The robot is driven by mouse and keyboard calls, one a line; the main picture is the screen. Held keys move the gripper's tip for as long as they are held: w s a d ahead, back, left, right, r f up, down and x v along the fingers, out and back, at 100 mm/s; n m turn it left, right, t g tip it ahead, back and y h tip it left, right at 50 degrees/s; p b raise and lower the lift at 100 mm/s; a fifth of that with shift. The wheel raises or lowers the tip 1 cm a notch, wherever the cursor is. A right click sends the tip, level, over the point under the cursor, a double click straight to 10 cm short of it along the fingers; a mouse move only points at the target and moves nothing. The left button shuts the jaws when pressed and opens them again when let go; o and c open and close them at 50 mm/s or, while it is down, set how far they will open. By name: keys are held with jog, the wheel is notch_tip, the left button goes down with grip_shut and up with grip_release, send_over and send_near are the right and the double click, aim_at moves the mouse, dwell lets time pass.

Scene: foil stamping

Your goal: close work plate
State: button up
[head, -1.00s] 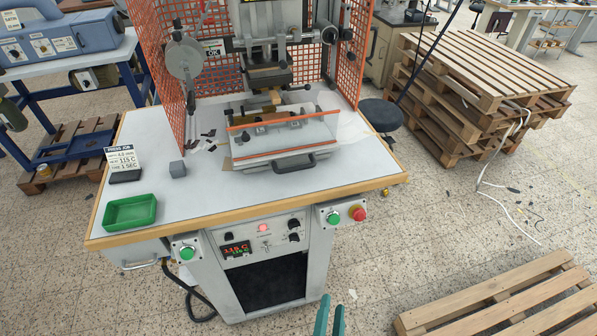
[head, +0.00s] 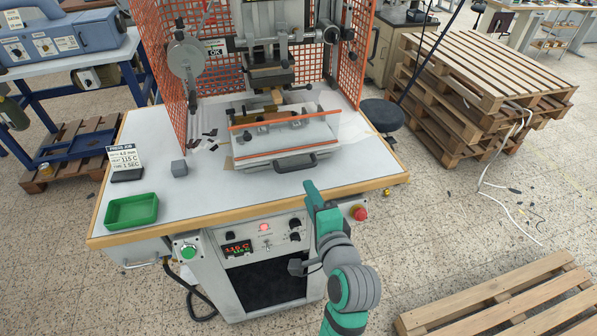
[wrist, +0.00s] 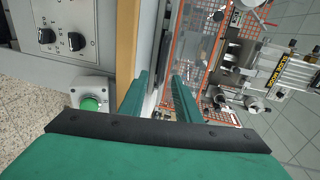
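The work plate (head: 262,160) is a pale grey slab with a dark handle (head: 295,163) on its front. It sits pulled out toward me, in front of the stamping press (head: 268,50). A clear shield with orange edges (head: 285,119) stands over it. My gripper (head: 309,186) is raised at the table's front edge, below and slightly right of the handle and apart from it. In the wrist view my two green fingers (wrist: 162,96) stand apart with nothing between them. I cannot make out the handle clearly there.
Orange mesh guards (head: 170,75) flank the press. A red button (head: 358,213) is beside my arm. Pallets (head: 480,60) stand right.

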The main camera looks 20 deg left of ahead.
aim_at(298, 169)
jog(key=x, duration=1.1)
jog(key=shift+a+r, duration=0.15)
jog(key=shift+r, duration=0.15)
grip_shut()
